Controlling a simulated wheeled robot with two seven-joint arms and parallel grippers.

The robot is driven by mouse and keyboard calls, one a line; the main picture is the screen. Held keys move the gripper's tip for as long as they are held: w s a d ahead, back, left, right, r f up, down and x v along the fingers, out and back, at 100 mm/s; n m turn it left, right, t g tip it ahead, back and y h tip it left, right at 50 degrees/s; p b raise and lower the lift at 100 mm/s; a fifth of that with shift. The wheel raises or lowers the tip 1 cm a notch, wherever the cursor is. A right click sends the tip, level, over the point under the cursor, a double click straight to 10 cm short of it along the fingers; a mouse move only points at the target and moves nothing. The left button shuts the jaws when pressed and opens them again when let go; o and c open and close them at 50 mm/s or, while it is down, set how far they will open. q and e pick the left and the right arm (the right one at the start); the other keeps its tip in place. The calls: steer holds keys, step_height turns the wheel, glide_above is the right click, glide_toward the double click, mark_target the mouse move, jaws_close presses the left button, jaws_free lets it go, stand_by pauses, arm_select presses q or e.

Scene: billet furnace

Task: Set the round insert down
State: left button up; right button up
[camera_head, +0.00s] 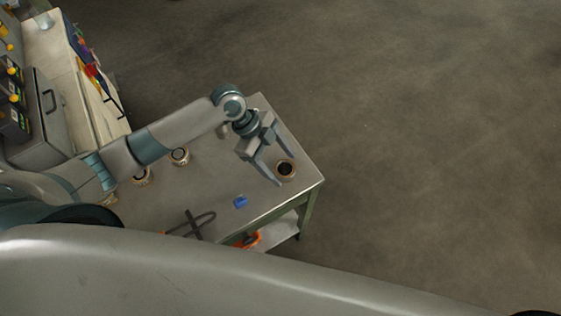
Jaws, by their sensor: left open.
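A round insert (286,169), a tan ring with a dark centre, stands on the metal table (229,188) near its right corner. My left gripper (270,171) is open, with its two fingers pointing down toward the table. The insert is just right of the fingers, close to the right one; whether they touch cannot be told. Two similar round pieces stand further left on the table, one in the middle (180,156) and one partly behind my left arm (141,176). My right gripper is not in view.
A blue block (240,202) and a dark cross-shaped tool (190,224) lie near the table's front edge. An orange object (249,240) is on the lower shelf. A cabinet and bench with coloured items (89,72) stand at left. Open floor lies right.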

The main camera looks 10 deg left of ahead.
arm_select(q)
steer(key=shift+r, duration=0.15)
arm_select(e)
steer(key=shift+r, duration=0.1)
arm_select(q)
steer(key=shift+w+a+r, duration=0.1)
steer(key=shift+a+r, duration=0.2)
steer(key=shift+r, duration=0.1)
steer(key=b+v, duration=0.3)
steer(key=v, duration=0.8)
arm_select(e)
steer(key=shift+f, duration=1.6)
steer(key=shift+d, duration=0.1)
